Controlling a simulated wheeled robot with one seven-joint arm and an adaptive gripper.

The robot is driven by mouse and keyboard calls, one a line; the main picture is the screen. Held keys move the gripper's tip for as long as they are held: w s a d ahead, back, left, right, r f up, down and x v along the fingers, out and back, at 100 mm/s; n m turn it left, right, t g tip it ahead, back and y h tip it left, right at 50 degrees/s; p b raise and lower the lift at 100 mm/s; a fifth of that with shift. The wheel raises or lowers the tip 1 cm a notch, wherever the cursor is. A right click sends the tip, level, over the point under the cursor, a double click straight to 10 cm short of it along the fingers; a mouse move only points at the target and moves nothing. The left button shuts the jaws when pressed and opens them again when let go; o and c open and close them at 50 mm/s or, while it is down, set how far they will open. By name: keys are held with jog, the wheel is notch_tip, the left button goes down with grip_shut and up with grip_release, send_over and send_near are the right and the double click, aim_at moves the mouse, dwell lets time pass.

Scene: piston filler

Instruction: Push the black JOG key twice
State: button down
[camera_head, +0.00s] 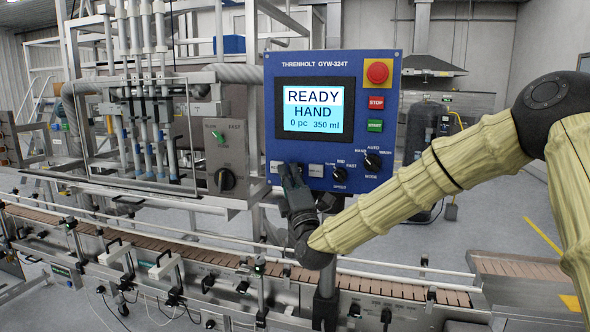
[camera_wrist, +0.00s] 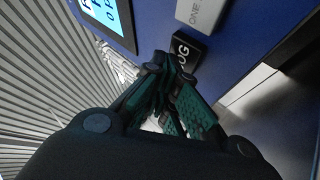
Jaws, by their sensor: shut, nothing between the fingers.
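The black JOG key (camera_wrist: 188,48) is on the blue panel (camera_head: 340,70). In the wrist view its letters "OG" show and its near part is covered by my fingertips. In the head view my gripper hides it. My gripper (camera_head: 290,172) is shut and empty, its tips at the lower left of the panel. In the wrist view the closed fingertips (camera_wrist: 168,62) are right at the key's edge; I cannot tell whether they touch it. The screen (camera_head: 312,108) reads READY, HAND, 0 pc, 350 ml.
A pale key marked ONE (camera_wrist: 198,12) sits beside the JOG key. Another pale key (camera_head: 316,170) is right of my gripper. Speed knob (camera_head: 339,173), mode knob (camera_head: 372,161), red STOP (camera_head: 376,102), green START (camera_head: 375,126) and a red mushroom button (camera_head: 377,72) share the panel. A conveyor (camera_head: 370,285) runs below.

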jog(key=shift+w+d+f, duration=0.15)
jog(key=shift+d+f, duration=0.1)
jog(key=shift+f, duration=0.15)
jog(key=shift+s+a+f+b, duration=0.15)
jog(key=shift+s+f+b, duration=0.15)
jog(key=shift+f+b, duration=0.25)
jog(key=shift+s, duration=0.2)
jog(key=shift+s+f, duration=0.1)
jog(key=shift+s+a+f, duration=0.15)
jog(key=shift+s+a, duration=0.05)
jog(key=shift+s, duration=0.05)
jog(key=shift+s+a+r+b, duration=0.2)
jog(key=shift+s+b, duration=0.05)
jog(key=shift+s, duration=0.4)
jog(key=shift+s+a+r+b, duration=0.15)
jog(key=shift+s+a+b, duration=0.1)
jog(key=shift+s, duration=0.35)
jog(key=shift+s+a+r+b, duration=0.2)
jog(key=shift+s, duration=0.45)
jog(key=shift+a+f, duration=0.1)
